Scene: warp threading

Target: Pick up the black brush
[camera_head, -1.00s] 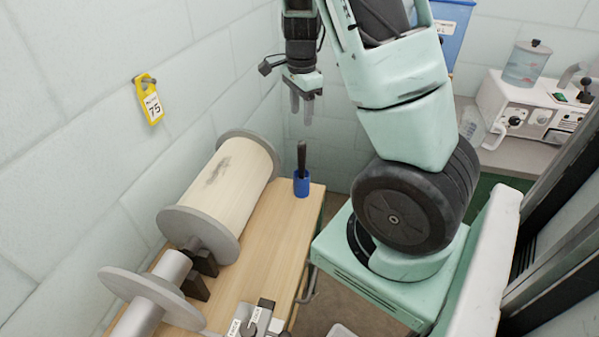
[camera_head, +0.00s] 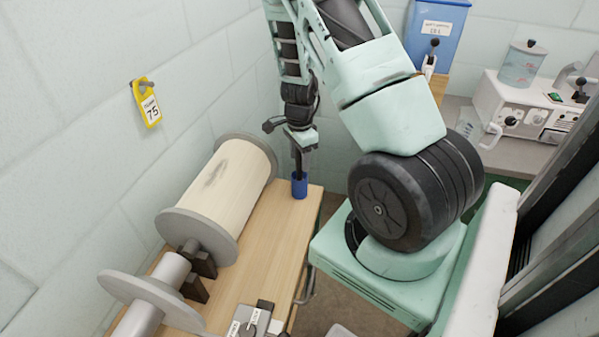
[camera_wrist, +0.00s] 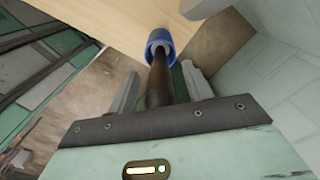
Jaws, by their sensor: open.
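The black brush (camera_wrist: 159,88) stands upright in a small blue cup (camera_head: 299,187) on the far right corner of the wooden table. In the head view only a thin dark piece of the brush (camera_head: 298,168) shows below my gripper (camera_head: 301,158). In the wrist view my gripper (camera_wrist: 160,88) is open, with one finger on each side of the brush handle and visible gaps to it. The blue cup (camera_wrist: 160,42) shows beyond the fingertips and hides the brush's lower end.
A large wooden spool (camera_head: 228,190) with grey flanges lies left of the cup, along the wall. A control box (camera_head: 250,322) sits on the table's (camera_head: 268,245) near end. A yellow tag (camera_head: 146,103) hangs on the wall.

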